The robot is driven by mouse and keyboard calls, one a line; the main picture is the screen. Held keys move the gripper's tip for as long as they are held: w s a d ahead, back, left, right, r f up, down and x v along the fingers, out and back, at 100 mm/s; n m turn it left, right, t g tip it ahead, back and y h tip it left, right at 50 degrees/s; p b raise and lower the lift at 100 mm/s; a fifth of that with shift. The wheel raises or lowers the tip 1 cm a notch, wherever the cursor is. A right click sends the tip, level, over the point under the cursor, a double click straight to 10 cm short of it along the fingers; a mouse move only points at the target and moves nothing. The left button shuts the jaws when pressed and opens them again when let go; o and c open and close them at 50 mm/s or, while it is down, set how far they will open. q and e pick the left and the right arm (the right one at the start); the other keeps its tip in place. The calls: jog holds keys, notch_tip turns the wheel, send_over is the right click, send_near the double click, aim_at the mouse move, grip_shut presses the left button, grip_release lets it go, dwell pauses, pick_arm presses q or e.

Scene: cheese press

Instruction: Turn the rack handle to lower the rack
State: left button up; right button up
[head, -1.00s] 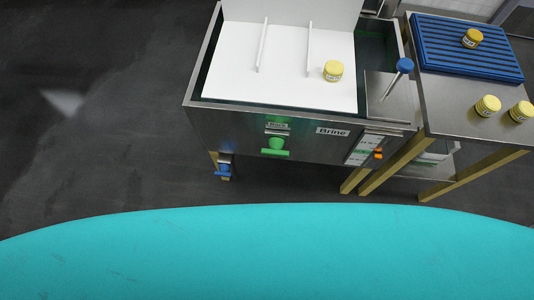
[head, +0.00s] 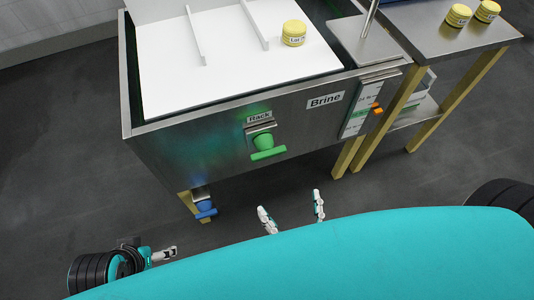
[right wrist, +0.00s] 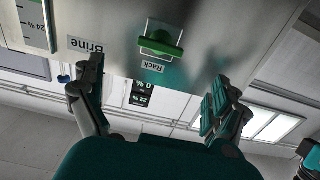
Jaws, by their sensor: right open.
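The green rack handle (head: 266,148) sits on the tank's steel front, under the label "Rack" (head: 260,117). Its crossbar is tilted slightly in the head view. The handle also shows upside down in the right wrist view (right wrist: 160,43). The white rack (head: 235,60) lies in the brine tank with a yellow jar (head: 293,33) on it. My right gripper (head: 292,212) is open and empty, below the handle in the head view. In the right wrist view its spread fingers (right wrist: 155,85) face the tank front, apart from the handle. My left gripper (head: 165,254) is at lower left, away from the tank.
A blue valve handle (head: 205,209) is low on the tank front. A panel with an orange slider (head: 376,109) is right of the Brine label (head: 325,101). A steel side table (head: 440,35) holds yellow jars at right. The floor at left is clear.

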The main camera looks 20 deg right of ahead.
aim_at(270, 157)
jog(key=w, duration=1.4)
jog(key=shift+a+b, duration=0.3)
jog(key=shift+b, duration=0.1)
jog(key=c, duration=0.9)
jog(key=shift+c, duration=0.2)
